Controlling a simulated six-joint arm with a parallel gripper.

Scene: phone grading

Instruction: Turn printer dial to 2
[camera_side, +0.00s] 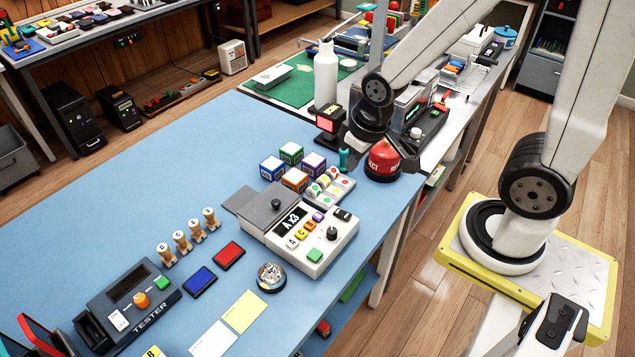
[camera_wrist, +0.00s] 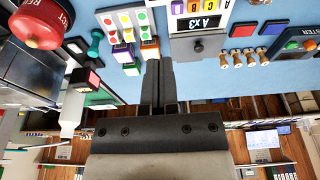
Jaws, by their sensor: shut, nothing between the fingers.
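The printer (camera_side: 305,238) is a light grey box on the blue table in the side view, with a display reading "A x3". Its dial (camera_side: 332,233) is a small dark knob near the right end; its exact setting is too small to read. A grey lid with a dark knob (camera_side: 276,204) covers the left end. The wrist view shows part of the printer (camera_wrist: 187,24) upside down at the top; I cannot make out the dial there. My gripper (camera_wrist: 158,66) is shut and empty, apart from the printer.
Coloured cubes (camera_side: 296,181), a tray of coloured dots (camera_side: 331,187) and a red dome (camera_side: 382,160) stand behind the printer. Ink pads (camera_side: 229,254), wooden stamps (camera_side: 196,229), a glass dome (camera_side: 271,276) and a tester (camera_side: 128,303) lie left and in front. The table's middle-left is clear.

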